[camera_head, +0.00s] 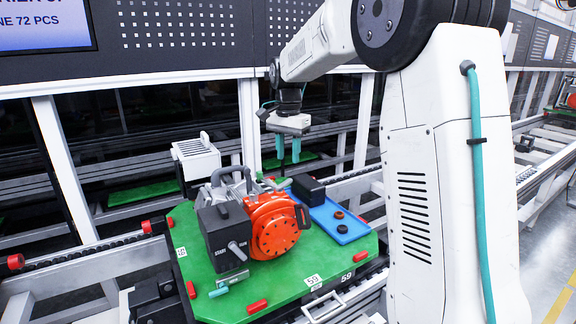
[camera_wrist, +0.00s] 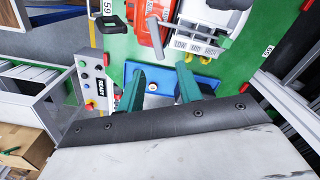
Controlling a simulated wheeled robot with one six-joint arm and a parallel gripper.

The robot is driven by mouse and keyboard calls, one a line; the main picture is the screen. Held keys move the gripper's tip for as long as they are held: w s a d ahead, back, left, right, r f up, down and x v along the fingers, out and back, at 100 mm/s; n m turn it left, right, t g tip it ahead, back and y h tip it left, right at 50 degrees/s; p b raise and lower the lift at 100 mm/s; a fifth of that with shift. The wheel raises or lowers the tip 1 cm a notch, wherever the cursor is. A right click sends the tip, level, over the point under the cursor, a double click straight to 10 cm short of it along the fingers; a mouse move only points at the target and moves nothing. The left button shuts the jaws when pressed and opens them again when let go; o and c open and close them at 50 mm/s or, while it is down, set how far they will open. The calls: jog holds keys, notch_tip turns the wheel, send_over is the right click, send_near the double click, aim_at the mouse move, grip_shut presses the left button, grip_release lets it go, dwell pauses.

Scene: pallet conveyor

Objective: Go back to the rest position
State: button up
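My gripper (camera_head: 289,152) hangs from my arm with its teal fingers pointing down, above and behind the far edge of the green pallet (camera_head: 290,285). In the wrist view, the two teal fingers of my gripper (camera_wrist: 162,82) stand apart. Nothing shows held between them. Behind the fingers in that view is a blue tray (camera_wrist: 205,80), with a gap between the tray and the fingertips that I cannot judge. My arm is raised and bent over the pallet.
On the pallet sit a red and black engine (camera_head: 275,226) and the blue tray (camera_head: 322,215) with small dark round parts and a black box (camera_head: 308,189). The pallet rests on a conveyor (camera_head: 85,270). A button panel (camera_wrist: 93,85) shows in the wrist view.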

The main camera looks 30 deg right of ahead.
jog(key=shift+r, duration=0.6)
jog(key=shift+s+f+n, duration=0.1)
jog(key=shift+f+n, duration=0.2)
jog(key=shift+n, duration=0.3)
jog(key=s+a+f+n, duration=0.1)
jog(key=s+a+n, duration=0.3)
jog(key=s, duration=0.8)
jog(key=s+a+f+n+t, duration=0.1)
jog(key=s+a+n, duration=0.2)
jog(key=s, duration=0.9)
jog(key=s+a+f+n, duration=0.2)
jog(key=s+a+n, duration=0.2)
jog(key=s, duration=0.9)
jog(key=shift+a+n, duration=0.3)
jog(key=shift+a, duration=0.55)
